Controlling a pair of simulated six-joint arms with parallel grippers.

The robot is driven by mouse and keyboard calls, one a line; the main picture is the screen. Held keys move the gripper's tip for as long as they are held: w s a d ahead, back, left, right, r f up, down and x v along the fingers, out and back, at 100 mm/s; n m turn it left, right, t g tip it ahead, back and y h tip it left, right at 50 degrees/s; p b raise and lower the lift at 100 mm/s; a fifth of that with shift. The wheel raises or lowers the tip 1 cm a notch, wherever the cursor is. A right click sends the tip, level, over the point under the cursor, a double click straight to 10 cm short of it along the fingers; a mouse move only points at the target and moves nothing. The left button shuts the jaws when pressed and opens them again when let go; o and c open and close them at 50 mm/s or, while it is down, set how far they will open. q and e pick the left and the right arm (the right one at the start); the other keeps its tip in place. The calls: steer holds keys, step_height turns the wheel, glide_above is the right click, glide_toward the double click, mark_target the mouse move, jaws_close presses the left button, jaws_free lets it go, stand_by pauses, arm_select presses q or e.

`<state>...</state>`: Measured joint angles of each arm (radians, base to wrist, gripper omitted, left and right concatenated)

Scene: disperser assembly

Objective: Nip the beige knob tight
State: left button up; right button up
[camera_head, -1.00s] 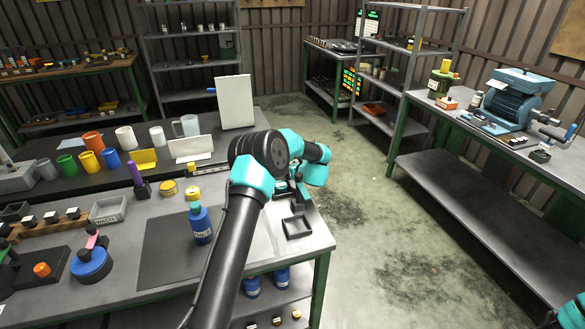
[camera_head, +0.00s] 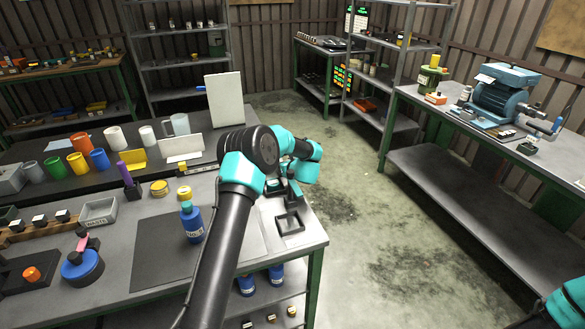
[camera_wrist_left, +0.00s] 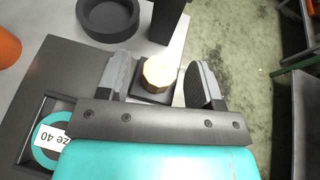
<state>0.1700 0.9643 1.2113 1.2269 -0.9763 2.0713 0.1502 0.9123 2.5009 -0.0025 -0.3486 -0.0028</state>
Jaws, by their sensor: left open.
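The beige knob (camera_wrist_left: 160,72) sits on a dark block in the left wrist view, in the gap between my left gripper's two fingers. My left gripper (camera_wrist_left: 162,64) is open, one finger on each side of the knob, and I see space between the knob and the right finger. The gap at the left finger is smaller, and I cannot tell whether they touch. In the head view my left gripper (camera_head: 284,190) is low over the bench's right end, partly hidden by my arm, and the knob cannot be made out. My right gripper is out of view.
A blue bottle (camera_head: 193,226) stands on the dark mat (camera_head: 152,262). In the wrist view, a round black dish (camera_wrist_left: 108,20) and a teal ring (camera_wrist_left: 48,140) lie nearby. Floor lies beyond the bench edge.

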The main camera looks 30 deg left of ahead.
arm_select(q)
steer(key=v, duration=1.7)
steer(key=shift+f, duration=0.1)
